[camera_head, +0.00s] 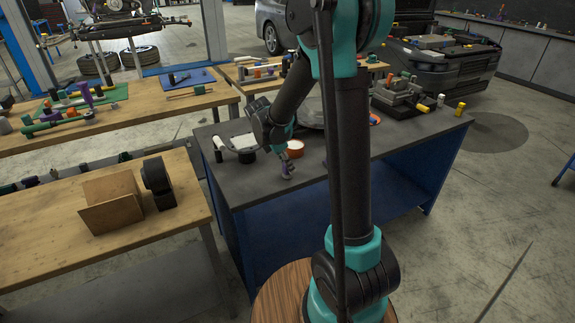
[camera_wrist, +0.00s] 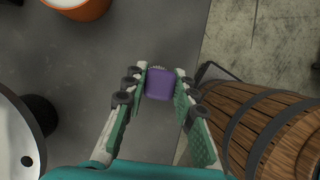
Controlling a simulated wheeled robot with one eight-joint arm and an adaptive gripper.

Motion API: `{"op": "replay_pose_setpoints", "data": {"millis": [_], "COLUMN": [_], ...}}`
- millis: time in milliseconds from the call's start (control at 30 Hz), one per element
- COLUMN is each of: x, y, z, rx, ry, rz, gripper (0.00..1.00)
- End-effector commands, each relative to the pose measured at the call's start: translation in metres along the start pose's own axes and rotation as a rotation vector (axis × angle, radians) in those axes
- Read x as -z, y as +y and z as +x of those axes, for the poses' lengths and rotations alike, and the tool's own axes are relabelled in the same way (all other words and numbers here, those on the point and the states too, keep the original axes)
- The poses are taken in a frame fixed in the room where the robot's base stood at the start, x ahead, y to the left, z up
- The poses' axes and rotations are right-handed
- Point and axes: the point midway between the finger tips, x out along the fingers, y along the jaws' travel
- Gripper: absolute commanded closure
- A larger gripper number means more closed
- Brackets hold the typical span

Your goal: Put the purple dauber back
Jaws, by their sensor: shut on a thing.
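The purple dauber (camera_wrist: 159,83) is between my gripper's two fingers (camera_wrist: 161,85) in the wrist view, and its purple top faces the camera. In the head view my gripper (camera_head: 288,170) points down at the front part of the dark-topped bench (camera_head: 262,195), left of my arm's upright link. The fingers are shut on the dauber. Only a little of the dauber shows there, and I cannot tell whether its lower end touches the bench top. No empty place for the dauber can be made out clearly.
An orange-sided round tub (camera_head: 294,146) with a pale top stands just behind my gripper. It also shows in the wrist view (camera_wrist: 82,10). A white item with a black foot (camera_head: 243,144) is to the left. A wooden table (camera_head: 40,235) holds a cardboard box (camera_head: 111,203).

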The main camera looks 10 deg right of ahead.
Motion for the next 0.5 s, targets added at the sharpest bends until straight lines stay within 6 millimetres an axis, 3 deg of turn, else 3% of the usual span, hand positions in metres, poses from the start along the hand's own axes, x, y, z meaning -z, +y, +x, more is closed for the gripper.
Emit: {"op": "replay_pose_setpoints", "data": {"millis": [333,367,500], "x": [0.0013,0.0014,0.0013], "y": [0.0005,0.0005,0.0004], "z": [0.0033,0.0035,0.0032], "rx": [0.000,0.000,0.000], "ry": [0.000,0.000,0.000], "rz": [0.000,0.000,0.000], "gripper": [1.00,0.72,0.55]}}
